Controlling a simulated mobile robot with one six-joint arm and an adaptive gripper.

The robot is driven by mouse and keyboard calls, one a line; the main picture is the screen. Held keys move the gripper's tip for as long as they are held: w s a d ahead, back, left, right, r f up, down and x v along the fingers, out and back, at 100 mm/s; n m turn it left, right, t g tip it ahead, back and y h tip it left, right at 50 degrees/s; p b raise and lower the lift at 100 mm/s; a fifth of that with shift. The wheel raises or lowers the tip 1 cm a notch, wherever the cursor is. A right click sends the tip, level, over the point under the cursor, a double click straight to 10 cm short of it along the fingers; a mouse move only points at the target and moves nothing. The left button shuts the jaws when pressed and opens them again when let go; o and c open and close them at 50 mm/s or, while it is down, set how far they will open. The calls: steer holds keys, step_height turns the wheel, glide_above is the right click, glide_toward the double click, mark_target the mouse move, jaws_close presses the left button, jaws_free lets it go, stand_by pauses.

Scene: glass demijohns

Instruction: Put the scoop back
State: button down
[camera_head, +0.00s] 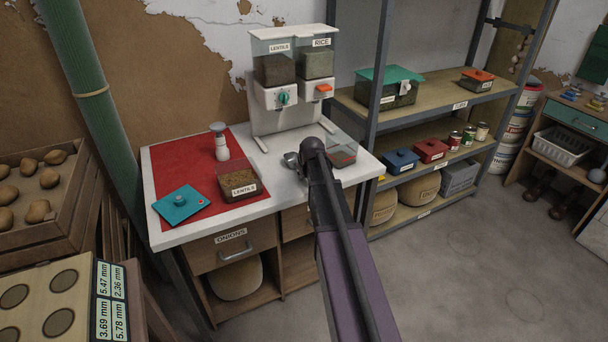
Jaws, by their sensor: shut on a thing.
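My gripper (312,150) is over the back right part of the white worktop. My own arm covers most of it, so its fingers are hard to make out. A small grey metallic rounded piece (291,158) shows just left of my gripper and looks like part of the scoop held in it. The rest of the scoop is hidden. An open clear container labelled lentils (239,183) stands on the red mat (170,160).
The lentils and rice dispenser (293,65) stands behind my gripper. Shelves (440,92) at right hold a green-lidded bin (398,90), blue box (402,161), red box (431,150) and tins.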

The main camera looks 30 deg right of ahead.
steer(key=c, duration=0.5)
jaws_free()
steer(key=shift+r, duration=0.1)
steer(key=p+v, duration=1)
steer(key=v, duration=0.2)
steer(key=shift+p, duration=0.4)
steer(key=shift+s, duration=0.1)
steer(key=s+a+f+g+y, duration=0.1)
steer(key=s+a+g, duration=0.4)
steer(key=s+a, duration=1.5)
steer(key=shift+a+f+m+g, duration=0.35)
steer(key=shift+a+f, duration=0.35)
steer(key=shift+a, duration=0.55)
